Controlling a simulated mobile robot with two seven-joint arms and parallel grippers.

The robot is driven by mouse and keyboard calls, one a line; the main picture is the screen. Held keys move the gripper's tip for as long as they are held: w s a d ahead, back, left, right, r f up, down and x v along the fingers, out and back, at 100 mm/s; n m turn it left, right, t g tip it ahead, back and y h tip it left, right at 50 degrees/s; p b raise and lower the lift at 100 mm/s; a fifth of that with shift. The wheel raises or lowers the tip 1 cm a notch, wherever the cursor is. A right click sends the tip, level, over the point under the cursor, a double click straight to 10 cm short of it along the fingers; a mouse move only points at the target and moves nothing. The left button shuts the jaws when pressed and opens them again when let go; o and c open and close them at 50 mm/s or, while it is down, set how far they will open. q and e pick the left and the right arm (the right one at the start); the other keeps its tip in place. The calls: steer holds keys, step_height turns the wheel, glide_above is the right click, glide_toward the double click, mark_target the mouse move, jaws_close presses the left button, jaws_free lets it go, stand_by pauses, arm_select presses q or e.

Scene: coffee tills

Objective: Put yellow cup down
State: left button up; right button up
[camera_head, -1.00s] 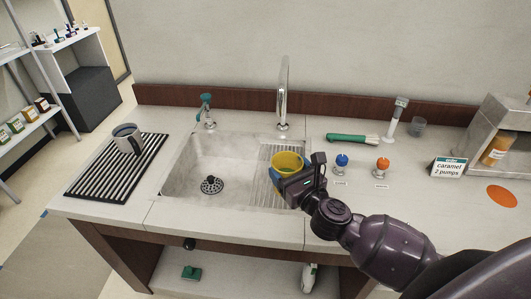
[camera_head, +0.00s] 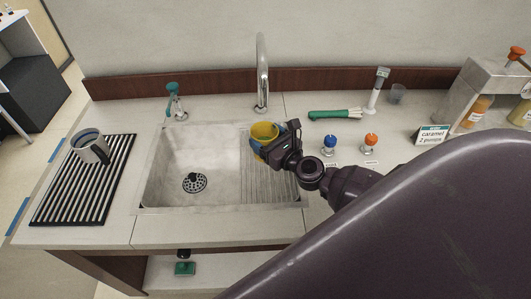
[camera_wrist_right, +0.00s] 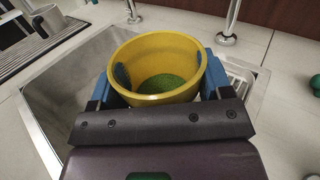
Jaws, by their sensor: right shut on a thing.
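The yellow cup (camera_head: 264,131) is upright at the right part of the sink (camera_head: 165,165), over the ribbed drainer area (camera_head: 268,185). My right gripper (camera_head: 272,140) is shut on it, with blue fingers on either side. In the right wrist view the cup (camera_wrist_right: 158,58) shows its open rim and a green patch at its inside bottom. Whether its base touches the drainer cannot be told. My left gripper is not in view.
A grey mug (camera_head: 91,147) stands on the black slatted rack (camera_head: 70,207) at left. The tall tap (camera_head: 262,75) rises behind the sink. A green-handled brush (camera_head: 330,115), a blue knob (camera_head: 329,142) and an orange knob (camera_head: 371,140) are to the right. The sink basin is empty.

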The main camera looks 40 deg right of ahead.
steer(key=shift+f, duration=0.45)
step_height(320, 180, down, 3)
steer(key=shift+b, duration=1.1)
steer(key=shift+f, duration=0.2)
steer(key=shift+f+b, duration=0.2)
steer(key=shift+b, duration=0.15)
steer(key=o, duration=1)
steer(key=shift+r, duration=0.15)
